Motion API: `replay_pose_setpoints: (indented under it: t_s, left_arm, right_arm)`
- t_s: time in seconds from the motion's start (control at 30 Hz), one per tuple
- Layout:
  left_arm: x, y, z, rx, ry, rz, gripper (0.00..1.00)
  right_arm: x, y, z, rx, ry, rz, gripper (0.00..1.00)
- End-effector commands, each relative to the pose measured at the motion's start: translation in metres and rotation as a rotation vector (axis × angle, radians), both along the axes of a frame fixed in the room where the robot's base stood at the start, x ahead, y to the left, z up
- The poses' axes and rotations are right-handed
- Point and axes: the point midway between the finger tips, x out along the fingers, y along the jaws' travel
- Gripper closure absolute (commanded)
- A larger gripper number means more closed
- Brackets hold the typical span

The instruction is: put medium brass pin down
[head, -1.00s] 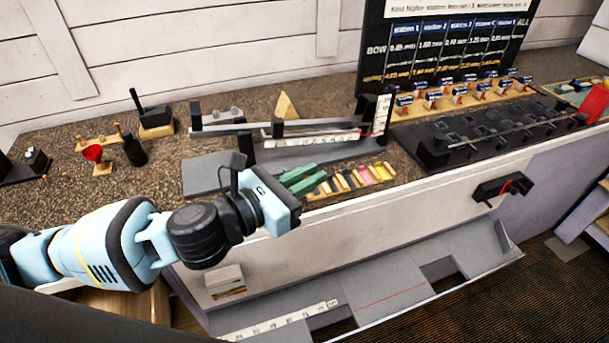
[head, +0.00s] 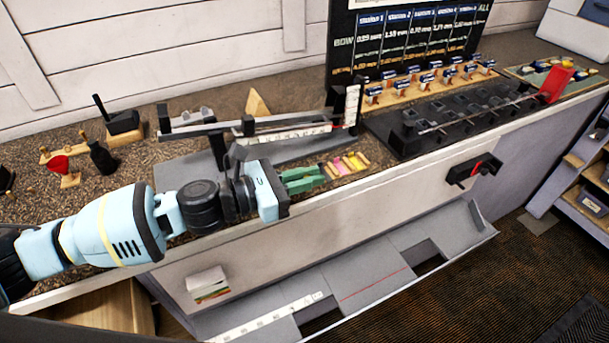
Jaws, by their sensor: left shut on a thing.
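My left gripper (head: 318,179) has green fingers and is shut just in front of the small wooden pin rack (head: 363,170), low over the bench's front part. The medium brass pin in its fingers is too small and hidden to make out. Several pins with yellow, pink and pale colours show in the rack, right of the fingertips. The fingers and wrist cover the rack's left part. I cannot tell whether the fingers touch the rack. My right gripper is out of view.
A grey balance-like device with a white ruler (head: 300,136) stands right behind the gripper. A black multi-station fixture (head: 460,120) with a long thin shaft lies to the right. A red funnel (head: 58,163) and black bottle (head: 103,157) stand at left. The bench's front edge runs below the arm.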

Motion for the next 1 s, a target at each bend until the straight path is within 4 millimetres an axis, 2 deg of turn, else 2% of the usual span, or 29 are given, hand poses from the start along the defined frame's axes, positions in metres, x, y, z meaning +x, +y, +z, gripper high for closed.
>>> replay_pose_setpoints:
  t_s: [0.27, 1.0]
  left_arm:
    - [0.0, -0.003, 0.008, -0.001, -0.001, 0.072, 1.0]
    - [0.008, -0.013, 0.05, -0.005, 0.002, 0.537, 1.0]
  right_arm:
    - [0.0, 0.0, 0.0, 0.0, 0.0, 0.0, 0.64]
    - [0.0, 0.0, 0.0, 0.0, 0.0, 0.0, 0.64]
